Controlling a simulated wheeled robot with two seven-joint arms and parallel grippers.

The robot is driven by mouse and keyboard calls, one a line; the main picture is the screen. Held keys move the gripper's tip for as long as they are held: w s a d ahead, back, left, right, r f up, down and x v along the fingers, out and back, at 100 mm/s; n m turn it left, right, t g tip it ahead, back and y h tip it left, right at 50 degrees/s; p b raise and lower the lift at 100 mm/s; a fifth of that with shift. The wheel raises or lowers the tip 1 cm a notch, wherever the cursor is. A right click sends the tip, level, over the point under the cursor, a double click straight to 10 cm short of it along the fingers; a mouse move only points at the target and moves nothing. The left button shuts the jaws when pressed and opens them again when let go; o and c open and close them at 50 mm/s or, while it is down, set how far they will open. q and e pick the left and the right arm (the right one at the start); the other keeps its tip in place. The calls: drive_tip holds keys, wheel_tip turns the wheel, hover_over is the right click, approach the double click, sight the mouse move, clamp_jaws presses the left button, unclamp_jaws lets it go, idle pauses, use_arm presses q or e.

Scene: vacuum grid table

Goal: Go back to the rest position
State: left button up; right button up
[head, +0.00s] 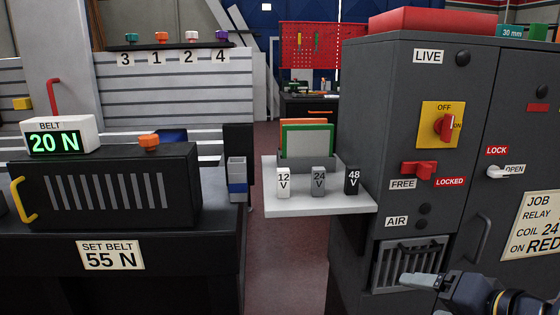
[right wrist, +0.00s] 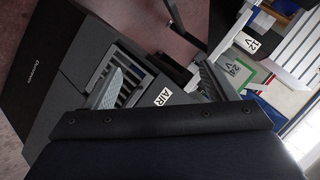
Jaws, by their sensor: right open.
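My right gripper (head: 420,281) is at the lower right of the head view, in front of the vent (head: 392,266) low on the grey cabinet (head: 385,110). In the right wrist view, its two fingers stand apart with nothing between them, so the gripper (right wrist: 160,82) is open and empty. Beyond them the AIR label (right wrist: 162,97) and the vent slats show. I cannot tell whether the fingertips touch the cabinet. My left gripper is not in view.
A white shelf (head: 310,208) on the cabinet's left side carries 12 V, 24 V and 48 V blocks. A dark belt unit (head: 110,195) reading 20 N stands left. Floor (head: 285,265) is clear between them.

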drive_tip(key=s+a+f+n+g, duration=0.4)
drive_tip(key=s+f+n+g, duration=0.1)
drive_tip(key=s+f, duration=0.85)
wheel_tip(320, 180, up, 29)
drive_tip(key=p, duration=2.9)
drive_tip(key=shift+w+h+p, duration=0.25)
drive_tip(key=shift+h+p, duration=0.15)
drive_tip(key=shift+d+f, duration=0.1)
